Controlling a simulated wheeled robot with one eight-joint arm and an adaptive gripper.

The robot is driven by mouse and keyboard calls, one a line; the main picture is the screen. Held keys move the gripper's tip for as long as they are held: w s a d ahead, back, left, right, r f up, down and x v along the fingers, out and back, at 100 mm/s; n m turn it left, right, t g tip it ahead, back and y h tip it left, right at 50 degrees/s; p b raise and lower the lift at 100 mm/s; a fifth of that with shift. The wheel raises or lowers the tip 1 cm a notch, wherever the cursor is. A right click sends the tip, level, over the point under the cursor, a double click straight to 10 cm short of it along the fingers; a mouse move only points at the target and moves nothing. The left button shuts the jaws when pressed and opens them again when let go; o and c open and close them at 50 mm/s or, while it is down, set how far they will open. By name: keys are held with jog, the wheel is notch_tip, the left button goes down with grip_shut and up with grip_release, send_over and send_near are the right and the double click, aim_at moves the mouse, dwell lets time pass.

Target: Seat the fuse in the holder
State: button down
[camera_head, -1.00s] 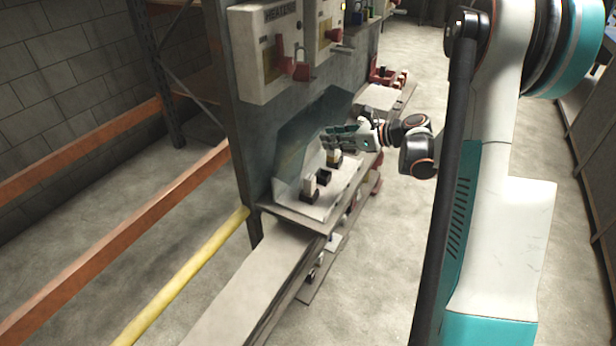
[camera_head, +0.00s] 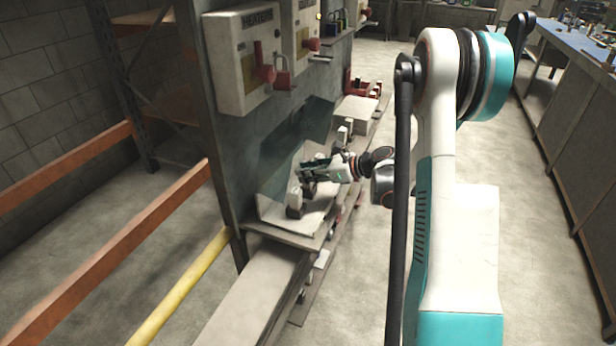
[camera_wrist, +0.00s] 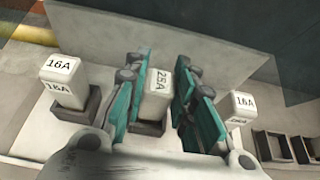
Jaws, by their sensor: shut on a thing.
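My gripper (camera_wrist: 160,98) has its teal fingers on either side of a white fuse marked 25A (camera_wrist: 157,88) and is shut on it. The fuse looks upright. Its lower end is at a dark holder base (camera_wrist: 149,128); I cannot tell how deep it sits there. In the head view my gripper (camera_head: 306,172) is low over the shelf and hides the held fuse.
A white 16A fuse (camera_wrist: 62,82) stands in a dark base close on the left in the wrist view. Another 16A fuse (camera_wrist: 240,106) stands on the right, near dark open boxes (camera_wrist: 285,147). A grey panel with red-handled switches (camera_head: 240,62) rises beside the shelf.

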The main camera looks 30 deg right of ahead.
jog(key=shift+f, duration=0.25)
jog(key=c, duration=1.3)
grip_release()
jog(key=shift+c, duration=0.2)
jog(key=shift+r, duration=0.15)
jog(key=shift+s+d+r, duration=0.1)
jog(key=shift+s+d, duration=0.05)
jog(key=shift+s, duration=0.05)
jog(key=p+v, duration=0.3)
jog(key=v, duration=0.8)
jog(key=shift+s+d+p, duration=0.15)
jog(key=shift+s+p, duration=0.05)
jog(key=shift+p, duration=0.1)
jog(key=shift+r, duration=0.1)
